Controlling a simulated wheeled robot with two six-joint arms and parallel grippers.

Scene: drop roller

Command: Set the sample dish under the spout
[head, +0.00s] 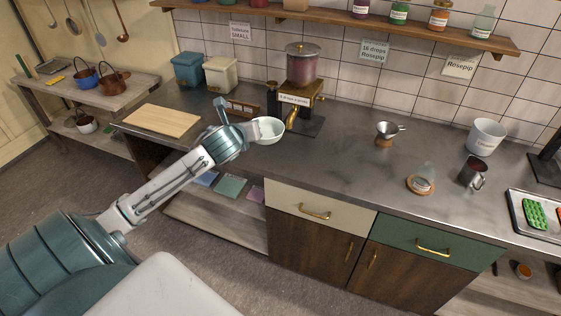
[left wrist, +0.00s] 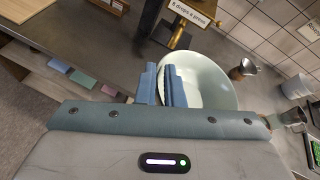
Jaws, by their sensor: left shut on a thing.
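The sample dish is a pale green-white bowl (head: 267,131), held roughly level above the counter's front edge in the head view. My left gripper (head: 246,131) is shut on its rim. In the left wrist view the blue fingers (left wrist: 163,85) pinch the near left side of the dish (left wrist: 208,85), which looks empty. The dispenser (head: 301,70) has a reddish tank on a brass body with a label. Its brass spout (head: 291,119) points down just right of and behind the dish. The dish is beside the spout, apart from it. My right gripper is not seen.
A dark base plate (head: 308,126) lies under the dispenser. A wooden board (head: 162,121) and two canisters (head: 220,75) are to the left. A funnel (head: 387,132), small glass (head: 424,178) and metal mug (head: 474,172) stand right. The middle counter (head: 335,165) is clear.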

